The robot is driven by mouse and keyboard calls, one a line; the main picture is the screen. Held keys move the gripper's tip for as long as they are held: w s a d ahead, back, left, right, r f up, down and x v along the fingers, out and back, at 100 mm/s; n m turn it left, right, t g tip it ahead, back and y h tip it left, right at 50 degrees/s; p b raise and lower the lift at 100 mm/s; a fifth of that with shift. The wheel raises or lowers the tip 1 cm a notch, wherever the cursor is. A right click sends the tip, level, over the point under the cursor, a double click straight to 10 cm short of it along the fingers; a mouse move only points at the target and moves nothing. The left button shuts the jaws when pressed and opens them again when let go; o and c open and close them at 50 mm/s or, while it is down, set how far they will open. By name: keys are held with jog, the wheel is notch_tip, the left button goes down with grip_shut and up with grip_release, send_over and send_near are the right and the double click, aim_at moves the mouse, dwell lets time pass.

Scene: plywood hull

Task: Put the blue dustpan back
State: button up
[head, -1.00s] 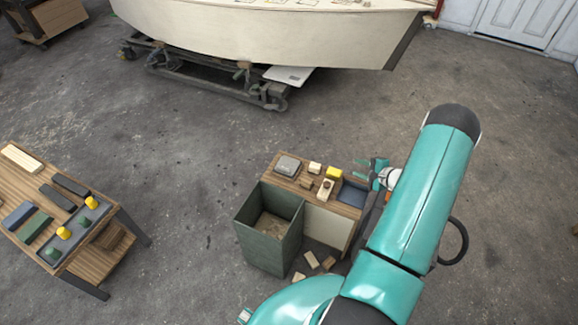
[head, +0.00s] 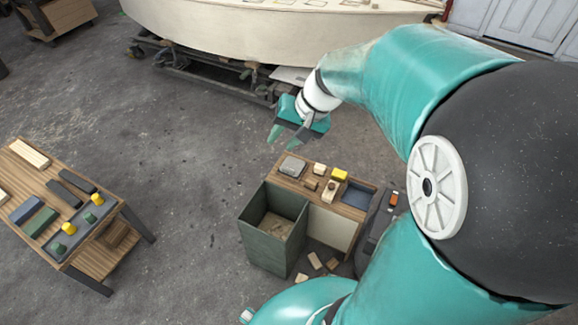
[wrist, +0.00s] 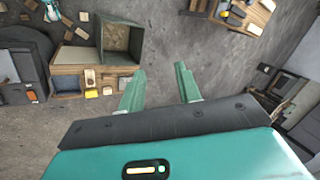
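A flat dark blue piece (head: 357,195) is at the right end of the small wooden bench (head: 322,208) in the head view. It may be the blue dustpan, but it is too small to be sure. In the wrist view a dark blue patch (wrist: 67,83) shows at the bench's left end. My gripper (head: 289,135) is in the air above the floor, beyond the bench's far left side in the picture. In the wrist view its two fingers (wrist: 160,85) are spread with nothing between them.
A green open bin (head: 272,225) stands against the bench's front. A grey box (head: 292,167), a yellow block (head: 340,174) and small wooden blocks lie on the bench. Offcuts lie on the floor beside it. A table (head: 70,218) stands at left; the boat hull (head: 260,35) is behind.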

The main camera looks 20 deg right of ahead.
jog(key=s+a+r+n+t+h, duration=0.1)
jog(key=s+a+r+n+h, duration=0.1)
jog(key=s, duration=0.5)
jog(key=s+a+r+n+t+h, duration=0.1)
jog(key=s+a+r+n+h, duration=0.1)
jog(key=s+r, duration=0.3)
jog(key=shift+s+a+n+h, duration=0.35)
jog(key=shift+s+a, duration=0.2)
jog(key=shift+s, duration=0.3)
